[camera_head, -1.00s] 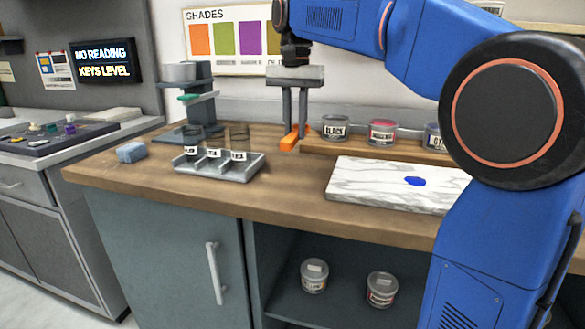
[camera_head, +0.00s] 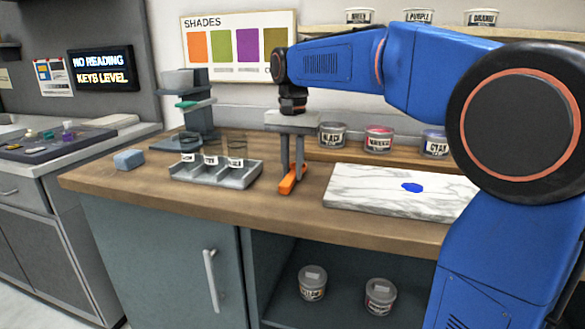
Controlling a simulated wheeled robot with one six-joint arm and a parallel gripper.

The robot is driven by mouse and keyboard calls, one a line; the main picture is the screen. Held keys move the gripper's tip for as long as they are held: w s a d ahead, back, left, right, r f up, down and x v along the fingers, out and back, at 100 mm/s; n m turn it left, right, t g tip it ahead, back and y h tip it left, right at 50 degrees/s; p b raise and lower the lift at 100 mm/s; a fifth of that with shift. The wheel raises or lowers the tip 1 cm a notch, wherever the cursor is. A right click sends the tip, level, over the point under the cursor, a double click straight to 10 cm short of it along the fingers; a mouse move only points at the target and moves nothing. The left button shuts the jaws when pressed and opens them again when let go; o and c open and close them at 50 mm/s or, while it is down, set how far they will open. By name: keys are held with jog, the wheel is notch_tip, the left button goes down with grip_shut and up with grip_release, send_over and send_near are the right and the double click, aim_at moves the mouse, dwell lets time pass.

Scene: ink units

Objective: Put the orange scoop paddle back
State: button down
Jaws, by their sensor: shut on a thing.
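The orange scoop paddle (camera_head: 288,184) is between the fingertips of my gripper (camera_head: 292,172), low over the wooden counter, right of the grey tray. My gripper points straight down and is shut on the paddle. I cannot tell whether the paddle touches the counter. A grey tray (camera_head: 214,177) holds several clear labelled cups (camera_head: 237,151) on the left part of the counter.
A white marble slab (camera_head: 370,191) with a blue ink blob (camera_head: 412,187) lies to the right. Labelled ink tins, black (camera_head: 333,135), magenta (camera_head: 378,139) and cyan (camera_head: 435,143), stand behind it. A blue-grey block (camera_head: 129,159) and a grey stand (camera_head: 196,110) are at left.

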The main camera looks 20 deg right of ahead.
aim_at(293, 173)
jog(key=c, duration=1.6)
grip_release()
notch_tip(293, 173, up, 12)
jog(key=shift+r, duration=0.1)
